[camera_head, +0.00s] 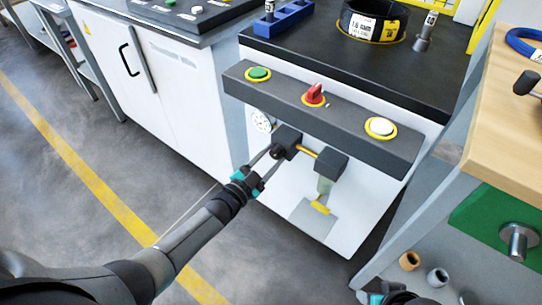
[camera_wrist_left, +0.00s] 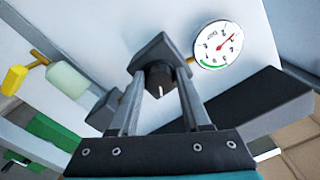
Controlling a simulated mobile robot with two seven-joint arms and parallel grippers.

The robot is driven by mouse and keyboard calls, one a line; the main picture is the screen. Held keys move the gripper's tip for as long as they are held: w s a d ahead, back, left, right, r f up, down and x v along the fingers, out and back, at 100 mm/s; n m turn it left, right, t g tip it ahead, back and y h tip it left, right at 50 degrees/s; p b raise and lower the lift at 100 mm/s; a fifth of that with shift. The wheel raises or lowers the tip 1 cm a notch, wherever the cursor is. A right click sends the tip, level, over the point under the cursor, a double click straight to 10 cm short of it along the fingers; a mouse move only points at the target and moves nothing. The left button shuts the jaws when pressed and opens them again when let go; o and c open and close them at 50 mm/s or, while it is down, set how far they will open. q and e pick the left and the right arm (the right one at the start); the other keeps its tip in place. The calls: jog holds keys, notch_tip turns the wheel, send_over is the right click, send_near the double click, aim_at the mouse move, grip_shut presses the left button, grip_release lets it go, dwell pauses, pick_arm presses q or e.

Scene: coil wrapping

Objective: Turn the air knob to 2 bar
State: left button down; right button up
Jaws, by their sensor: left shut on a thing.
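The black air knob (camera_wrist_left: 160,76), with a small white mark, sits on the dark regulator block (camera_head: 288,137) on the white cabinet front. My left gripper (camera_head: 277,153) is shut on the knob, one finger on each side; the fingers also show in the left wrist view (camera_wrist_left: 158,88). The round white pressure gauge (camera_wrist_left: 217,45) is beside it, with a red needle and a green arc. The needle points to the upper right of the picture; its digits are too small to read surely. The gauge is small in the head view (camera_head: 261,121). My right gripper (camera_head: 388,296) shows only partly at the bottom edge.
A dark panel (camera_head: 350,118) with a green button, red switch and white button juts out above the knob. A brass pipe leads right to another black block (camera_head: 331,161) with a pale bowl and yellow end. A wooden-topped bench (camera_head: 510,150) stands at right.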

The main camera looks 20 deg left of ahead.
pick_arm(q)
jog(key=n, duration=0.4)
jog(key=shift+d, duration=0.1)
jog(key=shift+n, duration=1.3)
pick_arm(e)
jog(key=shift+s+f, duration=0.1)
jog(key=shift+f, duration=0.2)
pick_arm(q)
jog(key=shift+c, duration=2.1)
grip_release()
pick_arm(e)
jog(key=shift+d, duration=0.1)
